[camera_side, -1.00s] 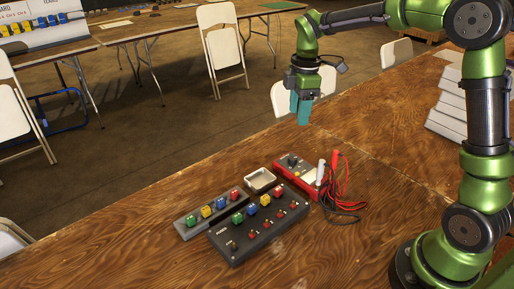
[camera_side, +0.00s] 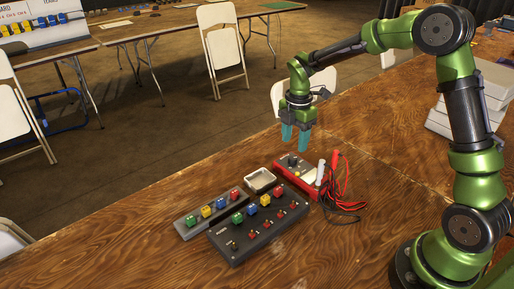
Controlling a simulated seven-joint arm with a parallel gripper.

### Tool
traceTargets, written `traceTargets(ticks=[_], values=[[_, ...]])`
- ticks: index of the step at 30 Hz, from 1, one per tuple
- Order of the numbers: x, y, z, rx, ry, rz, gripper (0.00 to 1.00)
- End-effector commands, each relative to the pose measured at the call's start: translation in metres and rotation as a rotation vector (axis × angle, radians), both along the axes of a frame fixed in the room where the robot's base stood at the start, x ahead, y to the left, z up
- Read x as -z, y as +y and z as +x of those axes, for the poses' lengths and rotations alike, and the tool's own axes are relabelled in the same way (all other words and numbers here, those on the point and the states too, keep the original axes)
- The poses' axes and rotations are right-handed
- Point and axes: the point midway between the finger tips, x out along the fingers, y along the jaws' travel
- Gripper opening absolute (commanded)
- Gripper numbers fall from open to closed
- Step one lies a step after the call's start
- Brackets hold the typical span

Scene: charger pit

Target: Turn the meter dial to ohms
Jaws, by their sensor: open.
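The meter (camera_side: 306,180) is a red-edged box lying on the wooden table, with a grey face and a pale screen. Its dark dial (camera_side: 292,160) is at the far left end of the face. The dial's setting is too small to read. A white probe (camera_side: 320,172) and a red probe (camera_side: 334,162) stand at its right side. My gripper (camera_side: 295,150) points down with two teal fingers apart and nothing between them. It is above and close to the dial end; I cannot tell the exact gap.
A dark box with coloured blocks and red switches (camera_side: 258,240) lies in front of the meter. A grey strip with coloured blocks (camera_side: 191,227) and a small white tray (camera_side: 261,190) are to its left. Red and black leads (camera_side: 346,205) coil at right.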

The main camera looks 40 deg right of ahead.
Motion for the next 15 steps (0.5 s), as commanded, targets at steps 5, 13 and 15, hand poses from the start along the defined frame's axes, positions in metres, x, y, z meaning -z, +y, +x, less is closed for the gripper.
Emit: traceTargets(ticks=[5, 13, 15], values=[[0.033, 0.001, -0.001, -0.002, 0.003, 0.000, 0.53], [0.055, 0.000, 0.000, 0.000, 0.000, 0.000, 0.53], [0.056, 0.000, 0.000, 0.001, -0.001, 0.000, 0.53]])
